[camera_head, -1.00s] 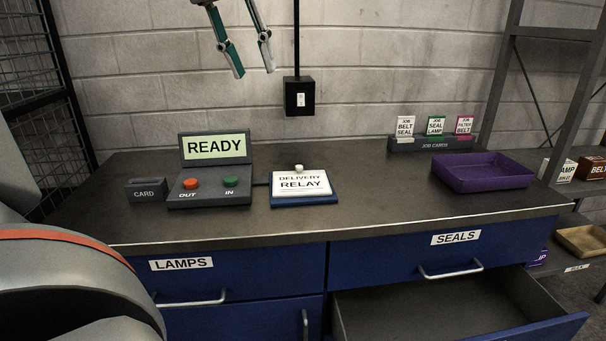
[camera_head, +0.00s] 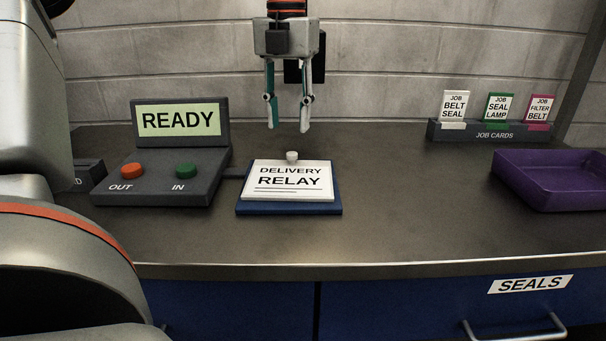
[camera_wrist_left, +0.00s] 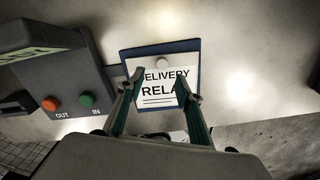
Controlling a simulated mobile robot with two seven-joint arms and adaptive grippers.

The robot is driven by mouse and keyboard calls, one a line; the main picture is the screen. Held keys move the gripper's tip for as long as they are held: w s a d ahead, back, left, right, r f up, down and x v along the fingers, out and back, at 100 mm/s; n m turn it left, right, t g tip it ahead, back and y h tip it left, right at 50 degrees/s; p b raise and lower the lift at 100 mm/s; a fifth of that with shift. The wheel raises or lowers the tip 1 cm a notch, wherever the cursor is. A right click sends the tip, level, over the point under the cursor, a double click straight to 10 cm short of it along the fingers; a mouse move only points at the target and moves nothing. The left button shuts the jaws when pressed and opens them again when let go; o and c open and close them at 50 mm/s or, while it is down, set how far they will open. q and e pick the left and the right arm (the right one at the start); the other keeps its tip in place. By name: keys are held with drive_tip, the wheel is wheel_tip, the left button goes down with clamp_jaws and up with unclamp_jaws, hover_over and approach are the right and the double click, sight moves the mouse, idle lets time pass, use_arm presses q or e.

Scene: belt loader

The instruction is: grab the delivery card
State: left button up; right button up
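The delivery card (camera_head: 288,183) is white, reads "DELIVERY RELAY", and lies flat on a blue base plate (camera_head: 290,209) on the counter. A small white knob (camera_head: 292,156) is at its back edge. My left gripper (camera_head: 289,129) points down above and behind the knob, open and empty, apart from the card. In the left wrist view the open fingers (camera_wrist_left: 159,85) frame the card (camera_wrist_left: 163,90), with the knob (camera_wrist_left: 163,62) between and beyond the tips. My right gripper is not in view.
A grey console (camera_head: 165,185) with a READY screen, a red OUT button and a green IN button stands left of the card. A job-card rack (camera_head: 478,132) and a purple tray (camera_head: 560,200) are at the right. The counter between is clear.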

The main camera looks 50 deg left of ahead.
sight(292, 153)
use_arm(q)
wheel_tip(292, 153, down, 2)
drive_tip(key=shift+f, duration=0.1)
drive_tip(key=f+b, duration=0.1)
drive_tip(key=f, duration=0.4)
drive_tip(key=shift+w+d+b, duration=0.1)
drive_tip(key=shift+w+b, duration=0.1)
drive_tip(key=shift+b, duration=0.15)
drive_tip(key=shift+f, duration=0.2)
drive_tip(key=shift+r, duration=0.15)
drive_tip(key=c, duration=0.9)
clamp_jaws()
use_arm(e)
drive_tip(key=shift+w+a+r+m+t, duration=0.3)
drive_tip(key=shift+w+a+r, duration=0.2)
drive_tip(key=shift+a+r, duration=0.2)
